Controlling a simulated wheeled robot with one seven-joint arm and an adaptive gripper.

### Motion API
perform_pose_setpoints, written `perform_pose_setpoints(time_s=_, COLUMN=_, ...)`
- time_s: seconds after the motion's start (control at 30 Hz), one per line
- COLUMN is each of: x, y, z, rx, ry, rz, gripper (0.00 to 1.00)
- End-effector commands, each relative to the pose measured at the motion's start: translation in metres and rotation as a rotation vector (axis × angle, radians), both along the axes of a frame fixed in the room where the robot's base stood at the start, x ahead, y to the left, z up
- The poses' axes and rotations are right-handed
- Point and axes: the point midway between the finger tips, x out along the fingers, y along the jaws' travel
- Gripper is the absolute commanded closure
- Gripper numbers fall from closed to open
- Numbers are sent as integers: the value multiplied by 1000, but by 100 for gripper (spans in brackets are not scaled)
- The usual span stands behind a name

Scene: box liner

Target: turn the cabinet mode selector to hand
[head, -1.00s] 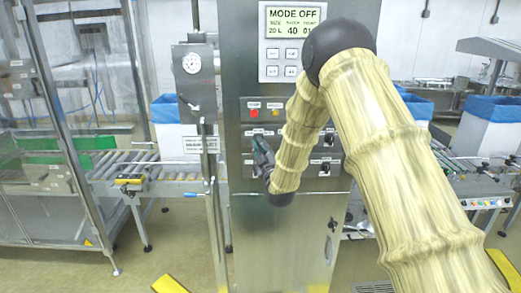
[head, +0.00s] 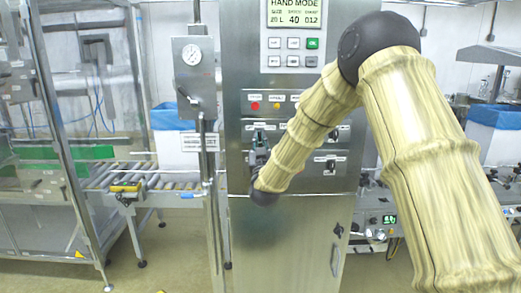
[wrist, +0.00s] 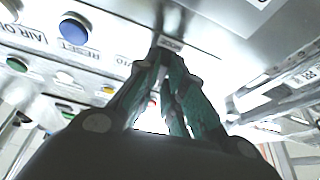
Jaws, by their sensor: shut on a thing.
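The steel cabinet (head: 285,238) stands in front of me. Its display (head: 294,13) reads HAND MODE, with 20 L, 40 and 012 below. My gripper (head: 259,142) is at the left of the cabinet's switch panel, its dark green fingers pointing at the panel face. In the wrist view my gripper (wrist: 165,58) has its fingertips close together, just below a small label plate (wrist: 171,43). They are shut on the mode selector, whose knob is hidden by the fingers. Its exact pointing is not visible.
A black selector (head: 331,165) sits to the right on the panel, beyond my forearm. A gauge post (head: 196,85) stands close at the left, beside a roller conveyor (head: 120,178). The lower cabinet front is clear.

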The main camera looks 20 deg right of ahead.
Motion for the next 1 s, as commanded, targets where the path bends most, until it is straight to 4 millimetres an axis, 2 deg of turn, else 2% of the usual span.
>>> perform_pose_setpoints(time_s=0.03, x=2, y=-1, z=9, rx=19, ry=-25, rz=-2, gripper=100)
perform_pose_setpoints(time_s=0.3, x=2, y=-1, z=11, rx=82, ry=-42, rz=-2, gripper=100)
perform_pose_setpoints(time_s=0.77, x=2, y=-2, z=12, rx=93, ry=-46, rz=-2, gripper=100)
perform_pose_setpoints(time_s=0.8, x=2, y=-2, z=12, rx=93, ry=-46, rz=-2, gripper=86)
perform_pose_setpoints(time_s=0.9, x=2, y=-2, z=13, rx=92, ry=-45, rz=-2, gripper=68)
perform_pose_setpoints(time_s=1.0, x=2, y=-2, z=12, rx=92, ry=-45, rz=-2, gripper=68)
